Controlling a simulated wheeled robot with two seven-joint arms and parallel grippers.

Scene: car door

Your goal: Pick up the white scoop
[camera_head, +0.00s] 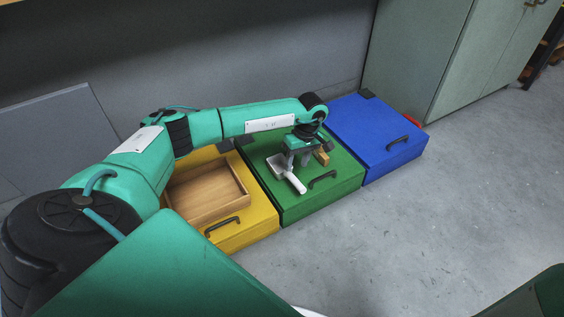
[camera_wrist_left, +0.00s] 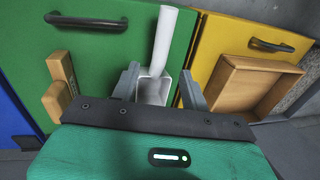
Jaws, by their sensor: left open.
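The white scoop (camera_head: 286,172) lies on top of the green cabinet, its handle pointing to the lower right in the head view. In the left wrist view the scoop (camera_wrist_left: 163,42) shows with its handle upward and its square bowl between my fingers. My left gripper (camera_head: 299,157) is open above the green cabinet, with its fingers (camera_wrist_left: 158,88) on either side of the bowl in the wrist view. I cannot tell whether they touch it. The lower bowl is hidden by the gripper body in the wrist view. My right gripper is not in view.
The green cabinet (camera_head: 299,205) stands between a yellow one (camera_head: 255,222) with a wooden tray (camera_head: 205,215) and a blue one (camera_head: 377,132). Small wooden blocks (camera_head: 322,157) lie beside the gripper. A tall grey cabinet (camera_head: 415,55) stands behind; the floor on the right is clear.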

